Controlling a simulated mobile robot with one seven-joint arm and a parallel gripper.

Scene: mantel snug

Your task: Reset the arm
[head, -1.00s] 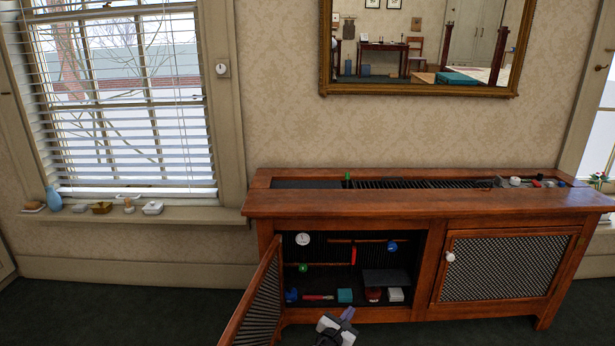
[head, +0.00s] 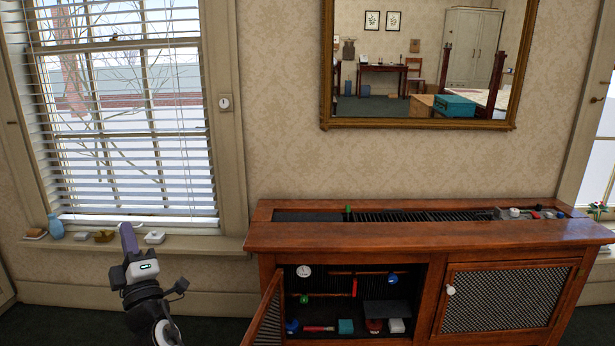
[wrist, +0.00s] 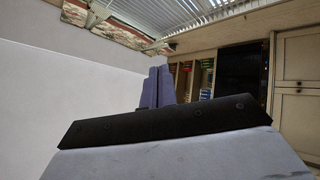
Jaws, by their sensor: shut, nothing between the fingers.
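My gripper (head: 128,238) is raised in front of the window sill at the left in the head view, pointing up. Its purple fingers are together and empty. They also show shut in the wrist view (wrist: 157,88), with nothing between them. The gripper is well to the left of the wooden cabinet (head: 430,236) and apart from it. It hides part of the sill behind it.
The cabinet's left door (head: 264,318) stands open, with several small items on the shelves inside. The right door (head: 510,297) is shut. A blue vase (head: 56,228) and a white dish (head: 154,237) stand on the sill (head: 210,243). A gold-framed mirror (head: 420,124) hangs above.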

